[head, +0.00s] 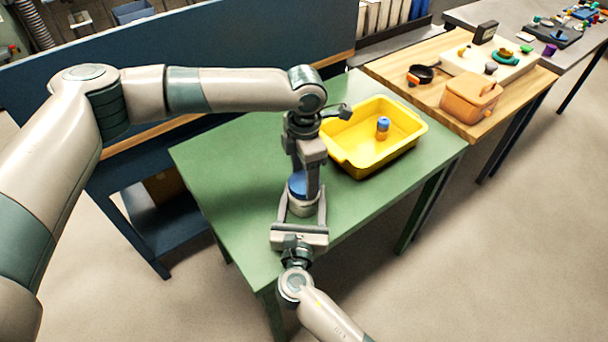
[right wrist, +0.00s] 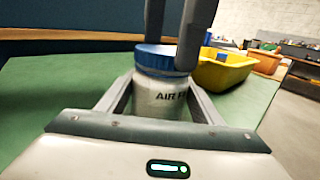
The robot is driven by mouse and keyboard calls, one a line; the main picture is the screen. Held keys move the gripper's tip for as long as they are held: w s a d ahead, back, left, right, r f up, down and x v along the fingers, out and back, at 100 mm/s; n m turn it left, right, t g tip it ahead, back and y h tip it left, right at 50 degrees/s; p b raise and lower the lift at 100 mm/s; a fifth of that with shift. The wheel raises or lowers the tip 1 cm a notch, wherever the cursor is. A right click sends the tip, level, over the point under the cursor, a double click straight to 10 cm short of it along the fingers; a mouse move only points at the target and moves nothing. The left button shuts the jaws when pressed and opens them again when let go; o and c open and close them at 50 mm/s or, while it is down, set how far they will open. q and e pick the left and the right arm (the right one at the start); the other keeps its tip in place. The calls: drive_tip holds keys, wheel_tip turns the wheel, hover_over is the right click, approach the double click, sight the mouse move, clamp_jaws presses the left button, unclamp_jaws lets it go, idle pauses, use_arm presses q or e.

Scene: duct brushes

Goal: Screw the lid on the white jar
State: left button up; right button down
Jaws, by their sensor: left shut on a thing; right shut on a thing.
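The white jar (right wrist: 158,97) stands upright on the green table (head: 235,155), with dark lettering on its side. Its blue lid (right wrist: 155,57) is on the jar's mouth; I cannot tell how tight it is. The jar (head: 301,208) and lid (head: 297,186) also show in the head view, partly hidden by my arms. My right gripper (head: 303,205) is shut around the jar body from the near side. My left gripper (head: 300,185) points down from above and is shut on the lid. Its fingers also show in the right wrist view.
A yellow tray (head: 352,157) stands right of the jar, with a small blue-topped orange bottle (head: 382,127) inside. A wooden table (head: 395,68) beyond holds an orange container (head: 470,97) and a dark pan (head: 420,74). The green table's left part is clear.

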use_arm(q)
drive_tip(key=shift+m, duration=0.3)
drive_tip(key=o, duration=1)
drive_tip(key=shift+r, duration=0.15)
drive_tip(key=shift+r, duration=2.15)
drive_tip(key=shift+c, duration=0.4)
